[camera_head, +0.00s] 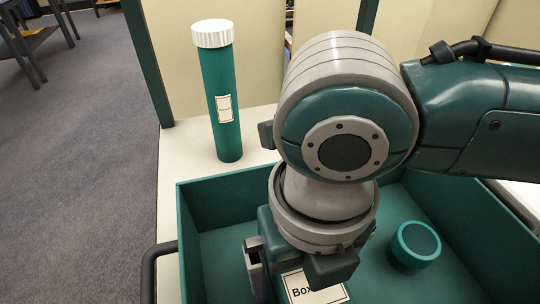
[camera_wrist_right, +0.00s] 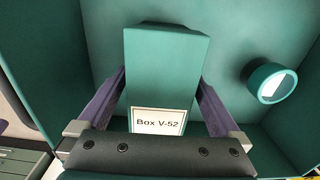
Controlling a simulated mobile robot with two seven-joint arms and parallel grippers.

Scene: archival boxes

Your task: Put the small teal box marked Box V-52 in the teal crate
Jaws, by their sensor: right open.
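The small teal box marked Box V-52 (camera_wrist_right: 165,70) is inside the teal crate (camera_head: 222,200), with its white label facing my wrist camera. In the head view only part of the box and its label (camera_head: 316,289) show below my right arm. My right gripper (camera_head: 292,270) is over the crate; its jaws are open, with one purple finger on each side of the box in the right wrist view (camera_wrist_right: 163,88). I cannot tell whether the fingers touch it. The box seems to stand on the crate's floor, but its underside is hidden. My left gripper is out of view.
A round teal container (camera_head: 415,246) lies in the crate to the right of the box. A tall teal tube with a white cap (camera_head: 219,95) stands on the pale surface behind the crate. Pale panels with teal edges (camera_head: 225,60) rise behind it.

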